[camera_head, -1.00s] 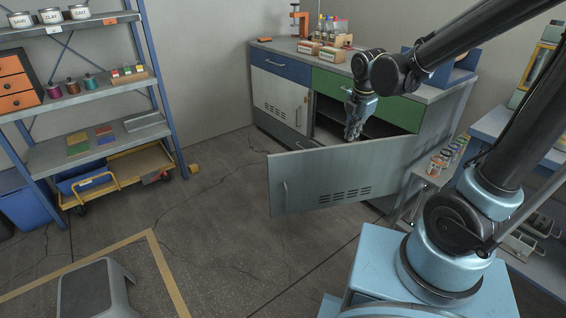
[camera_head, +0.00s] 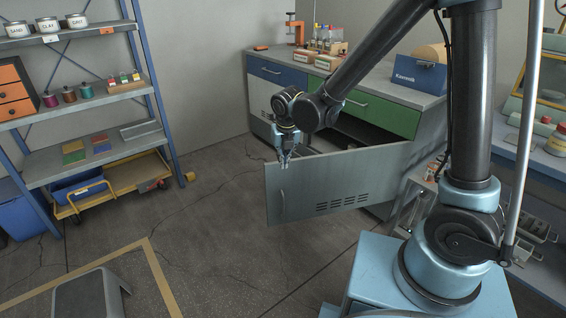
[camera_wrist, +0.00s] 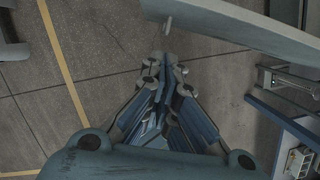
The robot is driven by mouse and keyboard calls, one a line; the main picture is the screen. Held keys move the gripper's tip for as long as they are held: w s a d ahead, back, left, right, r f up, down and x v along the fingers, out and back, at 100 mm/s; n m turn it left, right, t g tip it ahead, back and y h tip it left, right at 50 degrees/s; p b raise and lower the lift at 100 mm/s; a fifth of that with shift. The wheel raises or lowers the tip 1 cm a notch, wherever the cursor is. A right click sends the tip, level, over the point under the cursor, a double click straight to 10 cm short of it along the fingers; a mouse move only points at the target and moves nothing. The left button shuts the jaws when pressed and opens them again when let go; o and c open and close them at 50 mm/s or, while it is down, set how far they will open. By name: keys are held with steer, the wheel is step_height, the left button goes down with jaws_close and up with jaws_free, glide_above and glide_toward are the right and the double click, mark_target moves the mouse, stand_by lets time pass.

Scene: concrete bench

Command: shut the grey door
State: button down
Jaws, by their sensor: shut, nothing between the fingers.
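The grey door (camera_head: 325,185) stands wide open, swung out from the front of the cabinet (camera_head: 432,130), with its hinged side at the right. Its bar handle (camera_head: 283,203) is near the free left end, on the face towards the head camera. My gripper (camera_head: 285,163) is shut and empty, pointing down by the top edge at that free end. In the wrist view, the fingertips (camera_wrist: 165,62) are on the handle's side of the door (camera_wrist: 245,25), close to the handle (camera_wrist: 168,22). I cannot tell whether they touch the door.
The cabinet's opening is partly hidden behind the door and my arm. A shelf rack (camera_head: 90,100) stands at the left, and a grey stool (camera_head: 90,298) at front left.

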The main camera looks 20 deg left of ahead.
mark_target(279, 169)
steer(key=w+a+f, duration=0.1)
steer(key=f, duration=0.2)
steer(key=w+a+f, duration=0.1)
steer(key=f, duration=0.1)
steer(key=w+a+f, duration=0.1)
steer(key=w+f, duration=0.1)
steer(key=f, duration=0.1)
steer(key=shift+f, duration=0.3)
steer(key=shift+w+a, duration=0.3)
steer(key=shift+w, duration=0.15)
steer(key=shift+a, duration=0.1)
